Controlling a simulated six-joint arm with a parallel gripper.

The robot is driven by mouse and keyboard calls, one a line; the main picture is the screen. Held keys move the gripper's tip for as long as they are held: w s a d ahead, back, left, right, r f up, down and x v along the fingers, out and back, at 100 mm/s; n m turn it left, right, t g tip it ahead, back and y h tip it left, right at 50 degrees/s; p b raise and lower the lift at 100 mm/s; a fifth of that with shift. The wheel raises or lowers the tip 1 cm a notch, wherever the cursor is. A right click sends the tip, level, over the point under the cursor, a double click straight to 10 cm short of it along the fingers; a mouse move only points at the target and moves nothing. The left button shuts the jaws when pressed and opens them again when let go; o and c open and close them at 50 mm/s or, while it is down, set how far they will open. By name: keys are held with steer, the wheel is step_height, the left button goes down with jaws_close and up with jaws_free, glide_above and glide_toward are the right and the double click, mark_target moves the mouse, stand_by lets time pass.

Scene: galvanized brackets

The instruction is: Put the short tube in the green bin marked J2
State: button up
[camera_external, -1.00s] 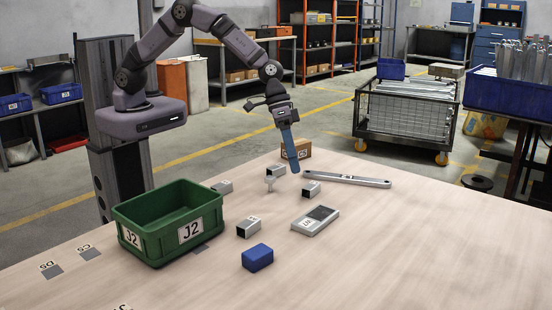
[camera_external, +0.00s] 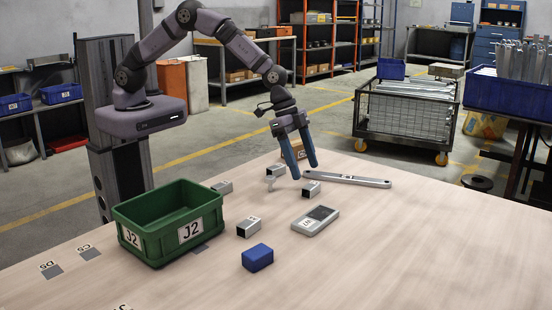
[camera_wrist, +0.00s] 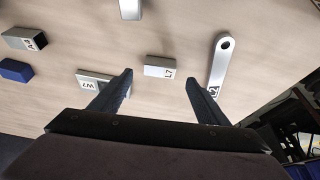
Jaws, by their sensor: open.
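The green bin marked J2 (camera_external: 165,243) stands at the left of the table. Several short grey square tube-like pieces lie about; I cannot tell surely which is the short tube. One, at the table's middle (camera_external: 311,189), seems to be the piece labelled L7 in the wrist view (camera_wrist: 159,67). Another lies right of the bin (camera_external: 248,228), apparently labelled A4 in the wrist view (camera_wrist: 24,39). My gripper (camera_external: 304,172) is open and empty above the table, near the middle piece. In the wrist view, the L7 piece shows between its fingertips (camera_wrist: 159,76).
A flat grey box marked W7 (camera_external: 315,220), a blue block (camera_external: 258,257) and a long grey bar (camera_external: 347,180) lie nearby. A brown box (camera_external: 302,147) stands behind my gripper. Another grey piece (camera_external: 222,187) lies behind the bin. The table's right front is clear.

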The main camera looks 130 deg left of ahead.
mark_target(311, 185)
steer(key=shift+p+x, duration=0.8)
steer(key=shift+x, duration=1.75)
steer(key=shift+w, duration=0.15)
steer(key=c, duration=1.2)
steer(key=shift+c, duration=0.2)
steer(key=shift+r, duration=0.1)
step_height(311, 185, up, 10)
steer(key=b, duration=0.1)
steer(key=shift+b, duration=0.3)
